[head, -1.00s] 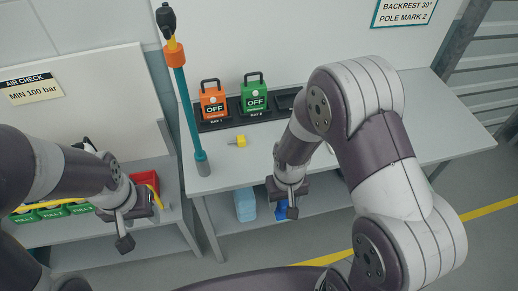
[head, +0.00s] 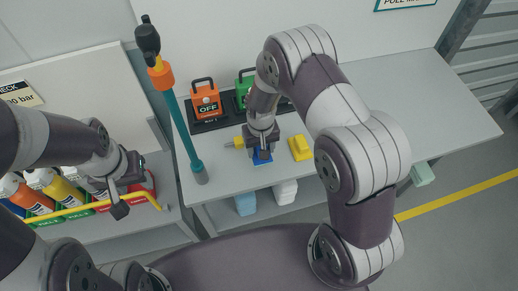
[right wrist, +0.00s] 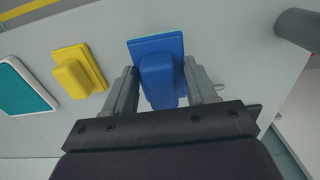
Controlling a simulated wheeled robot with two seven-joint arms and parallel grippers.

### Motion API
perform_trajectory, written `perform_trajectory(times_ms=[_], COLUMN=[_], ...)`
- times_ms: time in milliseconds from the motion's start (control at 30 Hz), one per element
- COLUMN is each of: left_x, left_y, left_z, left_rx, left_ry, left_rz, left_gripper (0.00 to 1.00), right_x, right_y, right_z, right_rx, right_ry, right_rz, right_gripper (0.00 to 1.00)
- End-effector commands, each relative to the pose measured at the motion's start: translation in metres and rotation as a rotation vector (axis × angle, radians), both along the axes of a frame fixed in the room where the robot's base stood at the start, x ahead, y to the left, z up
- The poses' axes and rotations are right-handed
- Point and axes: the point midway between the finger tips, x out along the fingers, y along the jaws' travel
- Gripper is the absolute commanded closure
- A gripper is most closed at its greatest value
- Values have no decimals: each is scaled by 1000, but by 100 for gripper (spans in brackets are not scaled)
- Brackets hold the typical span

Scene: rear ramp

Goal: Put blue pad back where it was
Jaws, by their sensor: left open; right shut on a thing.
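The blue pad (head: 263,157) is at my right gripper (head: 262,148), over the front part of the grey bench top. In the right wrist view, the blue pad (right wrist: 160,75) has its raised grip block between the two fingers of my right gripper (right wrist: 163,88), which is shut on it. I cannot tell whether the pad touches the bench. A yellow pad (head: 300,148) lies just to its right on the bench; it also shows in the right wrist view (right wrist: 80,70). My left gripper (head: 124,192) is open and empty above the left bench with the bottles.
An orange OFF box (head: 207,100) and a green box (head: 243,92) stand at the back. A teal pole (head: 182,125) rises left of the pad. A yellow-handled part (head: 239,142) lies close by. A pale blue block (head: 245,205) sits below. The bench's right side is clear.

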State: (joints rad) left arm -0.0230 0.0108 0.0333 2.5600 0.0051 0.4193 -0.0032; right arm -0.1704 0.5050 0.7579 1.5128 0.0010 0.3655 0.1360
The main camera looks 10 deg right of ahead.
Motion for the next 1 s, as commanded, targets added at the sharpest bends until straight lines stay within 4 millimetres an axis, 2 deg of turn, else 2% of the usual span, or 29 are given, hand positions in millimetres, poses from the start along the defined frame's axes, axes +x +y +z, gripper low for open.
perform_trajectory(times_ms=[133, 333, 700, 733, 800, 1000], left_x=[0, 0, 0, 0, 0, 0], left_y=[0, 0, 0, 0, 0, 0], left_z=[6, 16, 10, 12, 12, 12], left_rx=[0, 0, 0, 0, 0, 0], left_ry=[0, 0, 0, 0, 0, 0], left_rz=[0, 0, 0, 0, 0, 0], left_gripper=[49, 49, 49, 49, 49, 49], right_x=[8, 9, 9, 9, 9, 9], right_y=[1, 1, 1, 1, 1, 1], right_z=[-11, -43, -51, -49, -49, -49], right_rx=[0, 0, 0, 0, 0, 0], right_ry=[3, 2, 0, 0, 0, 0], right_rz=[0, 0, 0, 0, 0, 0], right_gripper=[72, 72, 72, 34, 18, 18])
